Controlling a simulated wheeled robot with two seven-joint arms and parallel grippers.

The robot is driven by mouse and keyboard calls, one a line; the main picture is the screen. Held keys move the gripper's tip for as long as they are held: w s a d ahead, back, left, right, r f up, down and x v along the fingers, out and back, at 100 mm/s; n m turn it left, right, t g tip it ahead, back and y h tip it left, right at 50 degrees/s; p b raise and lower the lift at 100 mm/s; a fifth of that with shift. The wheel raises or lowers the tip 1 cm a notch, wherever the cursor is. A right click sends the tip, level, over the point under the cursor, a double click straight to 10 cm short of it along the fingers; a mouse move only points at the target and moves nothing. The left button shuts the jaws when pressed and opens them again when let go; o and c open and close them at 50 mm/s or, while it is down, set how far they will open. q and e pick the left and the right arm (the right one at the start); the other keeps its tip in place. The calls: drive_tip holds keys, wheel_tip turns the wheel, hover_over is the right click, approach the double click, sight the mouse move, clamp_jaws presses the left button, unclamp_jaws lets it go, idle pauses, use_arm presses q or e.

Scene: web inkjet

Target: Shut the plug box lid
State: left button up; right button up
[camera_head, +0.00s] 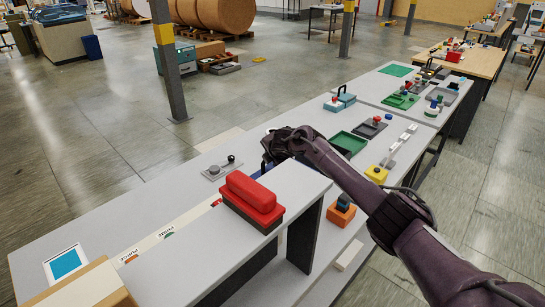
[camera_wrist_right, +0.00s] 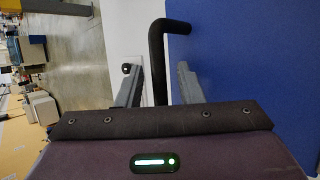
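A blue panel (camera_wrist_right: 245,60) with a bent black handle (camera_wrist_right: 157,65) fills the right of the right wrist view; it appears to be the plug box lid. In the head view only a little blue (camera_head: 257,173) shows, below my right gripper (camera_head: 275,147), which hides the rest. In the wrist view the fingers of my right gripper (camera_wrist_right: 158,85) stand apart, one on each side of the handle's straight part, with narrow gaps visible. The lid's angle and the box's inside cannot be made out. My left gripper is not in view.
A red block on a dark base (camera_head: 252,198) stands on the raised near shelf (camera_head: 200,250). A grey plate with knobs (camera_head: 221,168) lies left of my gripper. A green tray (camera_head: 348,142), a yellow piece (camera_head: 376,174) and an orange block (camera_head: 342,211) are to the right.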

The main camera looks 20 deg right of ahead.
drive_tip(key=shift+s+r, duration=0.1)
drive_tip(key=shift+s, duration=0.05)
drive_tip(key=d+v, duration=0.1)
drive_tip(key=v, duration=0.6)
drive_tip(key=shift+s+a+r, duration=0.15)
drive_tip(key=shift+s+a, duration=0.05)
drive_tip(key=shift+a, duration=0.3)
